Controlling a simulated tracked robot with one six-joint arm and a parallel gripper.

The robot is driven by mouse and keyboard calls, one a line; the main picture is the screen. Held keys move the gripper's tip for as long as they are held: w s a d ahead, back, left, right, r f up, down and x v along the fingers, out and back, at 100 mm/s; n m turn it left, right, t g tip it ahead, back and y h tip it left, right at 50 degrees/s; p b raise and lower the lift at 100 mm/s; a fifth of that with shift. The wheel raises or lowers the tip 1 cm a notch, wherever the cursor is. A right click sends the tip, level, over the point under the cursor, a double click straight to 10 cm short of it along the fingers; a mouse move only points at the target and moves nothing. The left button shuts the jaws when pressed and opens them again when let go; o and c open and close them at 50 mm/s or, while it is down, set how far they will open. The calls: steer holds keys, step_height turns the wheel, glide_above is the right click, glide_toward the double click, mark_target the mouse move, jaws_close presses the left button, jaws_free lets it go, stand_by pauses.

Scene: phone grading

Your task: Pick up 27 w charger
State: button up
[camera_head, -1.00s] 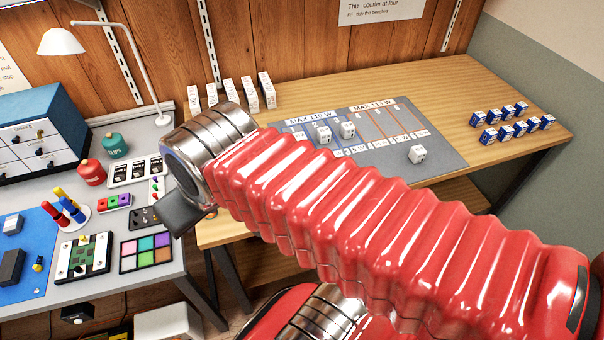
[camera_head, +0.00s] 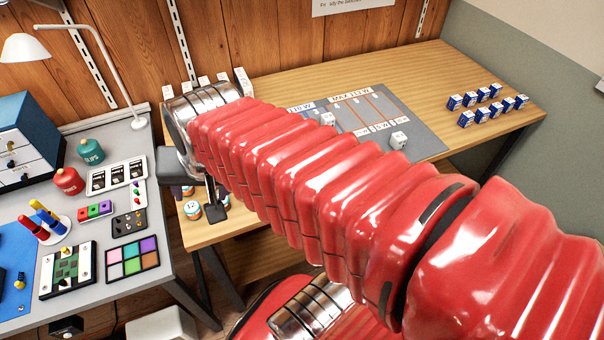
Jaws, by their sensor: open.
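I cannot read a 27 W label on anything, so I cannot tell which thing is the 27 W charger. White cube-shaped blocks sit on the grey mat: one (camera_head: 327,119) by my arm and one (camera_head: 398,140) near the mat's right front. Small banded round pieces stand at the wooden table's left end, one marked 12 (camera_head: 192,209). My gripper (camera_head: 194,188) is open beside and above these round pieces, its dark fingers partly hiding them. No held thing shows between them. My red arm hides part of the mat.
The grey mat (camera_head: 427,146) has orange-lined slots and MAX W labels. Blue-and-white boxes (camera_head: 482,95) stand in rows at the table's right. White upright cards (camera_head: 204,84) stand behind my wrist. The grey bench (camera_head: 155,255) with puzzles and a lamp is at left.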

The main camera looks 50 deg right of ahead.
steer(key=s+d+f+m, duration=0.1)
steer(key=d+f+m, duration=0.2)
steer(key=d+m, duration=0.6)
steer(key=s+d+f+m+h, duration=0.1)
steer(key=d+f+m, duration=0.3)
steer(key=d+m, duration=0.5)
steer(key=s+d+f+m+g, duration=0.1)
steer(key=s+d+f+m, duration=0.2)
steer(key=d+m, duration=0.7)
steer(key=m, duration=0.5)
steer(key=shift+f+h, duration=0.35)
steer(key=shift+h, duration=0.05)
steer(key=shift+x, duration=4.25)
steer(key=shift+s, duration=0.1)
steer(key=shift+f, duration=0.1)
